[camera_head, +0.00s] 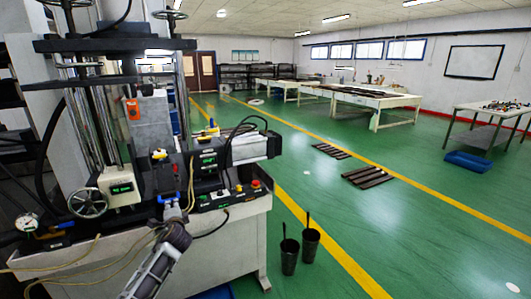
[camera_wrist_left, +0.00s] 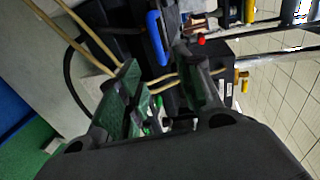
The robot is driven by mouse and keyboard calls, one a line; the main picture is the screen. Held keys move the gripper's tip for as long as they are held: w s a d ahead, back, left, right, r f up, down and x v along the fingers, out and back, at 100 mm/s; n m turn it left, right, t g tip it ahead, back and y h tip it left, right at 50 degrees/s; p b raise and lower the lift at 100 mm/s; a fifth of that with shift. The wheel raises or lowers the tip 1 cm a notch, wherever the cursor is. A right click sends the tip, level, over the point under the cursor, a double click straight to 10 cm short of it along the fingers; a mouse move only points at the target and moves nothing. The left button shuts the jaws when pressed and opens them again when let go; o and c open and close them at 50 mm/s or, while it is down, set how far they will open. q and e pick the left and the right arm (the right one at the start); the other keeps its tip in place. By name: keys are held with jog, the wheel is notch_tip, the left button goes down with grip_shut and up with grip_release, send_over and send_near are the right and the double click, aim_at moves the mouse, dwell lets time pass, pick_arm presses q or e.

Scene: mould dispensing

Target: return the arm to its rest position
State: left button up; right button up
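My left arm comes in from the bottom of the head view, and its gripper (camera_head: 172,212) is at the front of the machine (camera_head: 150,130), close to a blue handle (camera_head: 168,198). In the left wrist view the two dark fingers (camera_wrist_left: 160,72) stand apart with a clear gap and nothing held between them. The blue handle (camera_wrist_left: 157,37) shows just beyond the fingertips, apart from them as far as I can see. My right gripper is in neither view.
The machine's handwheel (camera_head: 88,202), a hose and yellow cables (camera_wrist_left: 88,28) are near the left arm. Two dark buckets (camera_head: 300,248) stand on the floor right of the machine. Tables (camera_head: 375,102) stand farther back. The green floor at right is largely open.

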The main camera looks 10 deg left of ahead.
pick_arm(q)
notch_tip(320, 180, down, 17)
jog(key=w+d+n+h, duration=0.1)
jog(key=w+n+h, duration=0.1)
jog(key=n+h, duration=0.25)
jog(key=s+f+n+g+h, duration=0.1)
jog(key=s+f+g, duration=0.1)
jog(key=s+f, duration=0.8)
jog(key=s+f+n+g+h, duration=0.15)
jog(key=s+f, duration=0.25)
jog(key=f, duration=1.3)
jog(key=s+d+f+n+g, duration=0.1)
jog(key=s+d+f+g, duration=0.15)
jog(key=s+f, duration=0.85)
jog(key=s+d+f+n+g, duration=0.1)
jog(key=s+d+f+g, duration=0.15)
jog(key=s+f, duration=0.75)
jog(key=s+d+f+g, duration=0.1)
jog(key=s+d+g, duration=0.1)
jog(key=s, duration=1.3)
jog(key=s+d+f+g, duration=0.1)
jog(key=s+d, duration=0.2)
jog(key=s, duration=1.2)
jog(key=shift+d+f+g, duration=0.2)
jog(key=shift+f+g, duration=0.1)
jog(key=shift+g, duration=0.05)
